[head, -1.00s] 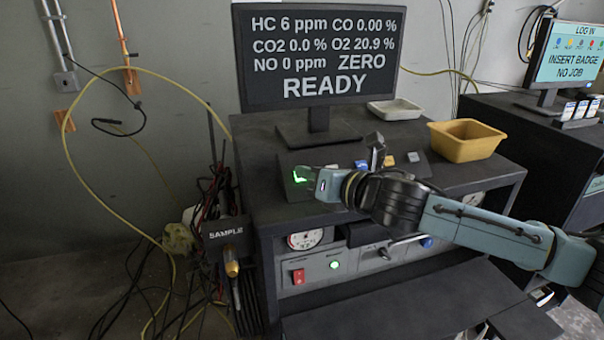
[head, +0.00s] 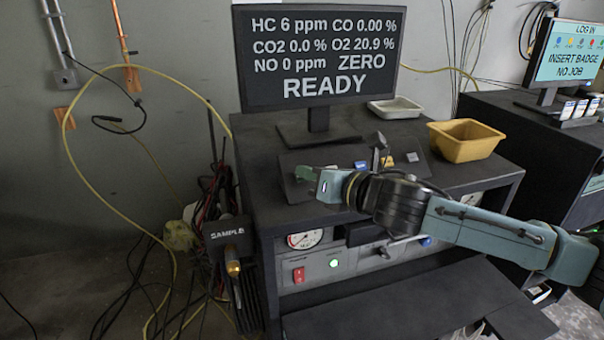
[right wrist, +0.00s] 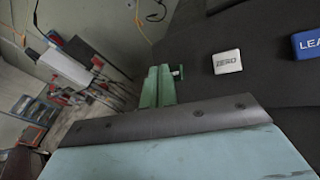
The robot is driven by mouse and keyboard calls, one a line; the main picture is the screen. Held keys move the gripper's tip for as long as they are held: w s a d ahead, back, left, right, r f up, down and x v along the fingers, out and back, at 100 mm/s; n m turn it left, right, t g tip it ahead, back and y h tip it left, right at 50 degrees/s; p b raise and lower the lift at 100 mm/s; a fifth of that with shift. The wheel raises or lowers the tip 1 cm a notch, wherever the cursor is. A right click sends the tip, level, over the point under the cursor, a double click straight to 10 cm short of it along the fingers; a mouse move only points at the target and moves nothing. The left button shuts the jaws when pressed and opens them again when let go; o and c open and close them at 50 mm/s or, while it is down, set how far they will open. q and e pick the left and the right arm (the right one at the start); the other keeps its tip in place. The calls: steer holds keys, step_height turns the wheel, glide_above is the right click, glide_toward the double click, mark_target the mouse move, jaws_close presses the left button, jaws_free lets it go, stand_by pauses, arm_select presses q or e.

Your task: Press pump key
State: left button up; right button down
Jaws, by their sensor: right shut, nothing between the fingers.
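My right gripper (head: 304,174) is shut and empty, low over the left end of the sloped key panel below the READY monitor. It also shows in the right wrist view (right wrist: 158,87). The fingers hide much of that spot, and contact is unclear. The white ZERO key (right wrist: 227,62) and a blue key (right wrist: 306,43) lie to the right of the fingers. My left gripper is out of view.
The monitor (head: 318,60) stands behind the panel. A yellow bin (head: 465,141) and a grey tray (head: 395,109) are on the bench top. The SAMPLE box (head: 228,232) with cables is at the left. A lit green lamp (head: 334,263) is on the front panel.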

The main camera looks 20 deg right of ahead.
steer(key=s+r+p, duration=0.3)
steer(key=r+p, duration=0.1)
steer(key=shift+s+d+r, duration=0.1)
steer(key=shift+s+r, duration=0.2)
steer(key=shift+s, duration=0.1)
